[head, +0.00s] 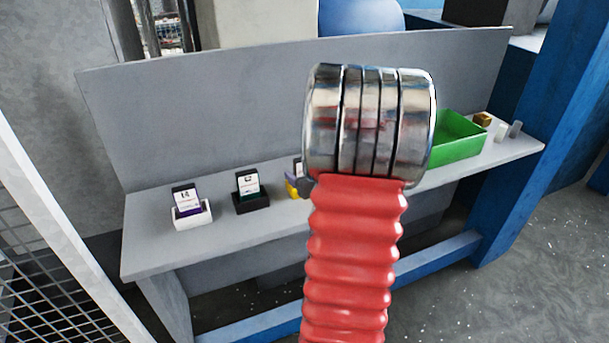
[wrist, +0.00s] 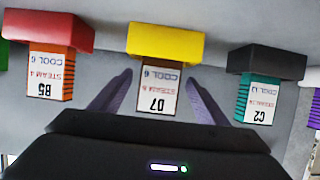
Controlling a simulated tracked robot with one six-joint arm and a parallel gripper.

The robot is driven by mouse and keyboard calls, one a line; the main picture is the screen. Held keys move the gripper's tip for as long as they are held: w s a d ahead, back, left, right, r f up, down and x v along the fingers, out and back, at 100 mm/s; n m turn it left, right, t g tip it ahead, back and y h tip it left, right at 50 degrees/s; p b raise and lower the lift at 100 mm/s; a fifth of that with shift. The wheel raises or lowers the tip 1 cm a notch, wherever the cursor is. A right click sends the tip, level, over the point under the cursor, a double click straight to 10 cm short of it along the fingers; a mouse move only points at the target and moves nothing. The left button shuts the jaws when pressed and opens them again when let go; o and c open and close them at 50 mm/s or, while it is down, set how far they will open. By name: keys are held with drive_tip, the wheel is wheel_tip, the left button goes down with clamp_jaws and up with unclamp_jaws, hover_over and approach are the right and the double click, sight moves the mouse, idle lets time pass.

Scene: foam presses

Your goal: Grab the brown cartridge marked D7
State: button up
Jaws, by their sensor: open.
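The brown cartridge marked D7 (wrist: 157,97) stands in a yellow holder (wrist: 166,43) at the middle of the wrist view, where its label appears upside down. My gripper (wrist: 159,78) is open, with one purple finger on each side of the D7 cartridge. Gaps show between the fingers and the cartridge in this view; I cannot tell how deep they reach around it. In the head view my arm hides most of this cartridge, and only a bit of the yellow holder (head: 291,186) shows beside it.
Beside D7 stand the orange B5 cartridge (wrist: 49,87) in a red holder and the teal C2 cartridge (wrist: 258,98) in a black holder. The head view shows a purple cartridge (head: 186,198) in a white holder, a green bin (head: 460,146) and small blocks on the grey bench (head: 150,250).

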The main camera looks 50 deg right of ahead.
drive_tip(key=shift+w+d, duration=0.1)
drive_tip(key=shift+w, duration=0.05)
drive_tip(key=shift+x, duration=2.6)
drive_tip(key=shift+c, duration=0.4)
drive_tip(key=c, duration=1.1)
